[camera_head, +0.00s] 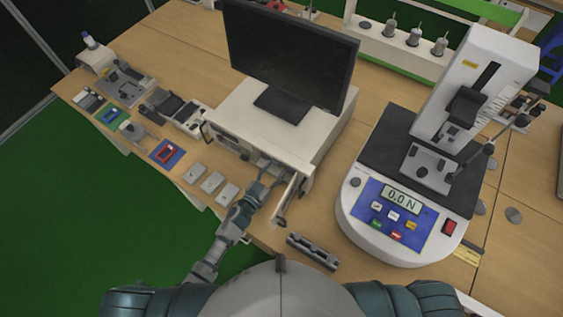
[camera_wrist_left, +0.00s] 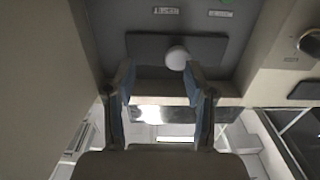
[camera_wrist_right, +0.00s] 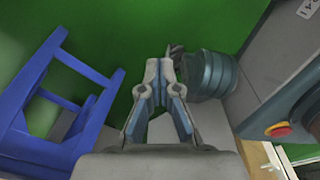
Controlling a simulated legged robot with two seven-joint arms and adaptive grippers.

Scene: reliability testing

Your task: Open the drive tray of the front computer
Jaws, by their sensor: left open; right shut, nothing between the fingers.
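The front computer (camera_head: 235,105) is a beige desktop case under a black monitor. A narrow beige door (camera_head: 288,197) at the right end of its front stands swung outward. My left gripper (camera_head: 267,174) is at the front of the case, beside this door. In the left wrist view the left gripper (camera_wrist_left: 160,84) is open, its two fingers apart before a dark grey recessed panel (camera_wrist_left: 225,25) with small labels. A round white button (camera_wrist_left: 178,58) shows near the right finger. I cannot make out the drive tray for certain. My right gripper (camera_wrist_right: 158,75) is shut and empty, away from the computer.
A force tester (camera_head: 400,215) reading 0.0 N stands to the right. A grey bar-shaped part (camera_head: 313,251) lies near the front edge. Small grey blocks (camera_head: 212,182) and a blue tray (camera_head: 167,154) lie to the left. A blue stool (camera_wrist_right: 60,110) stands near my right gripper.

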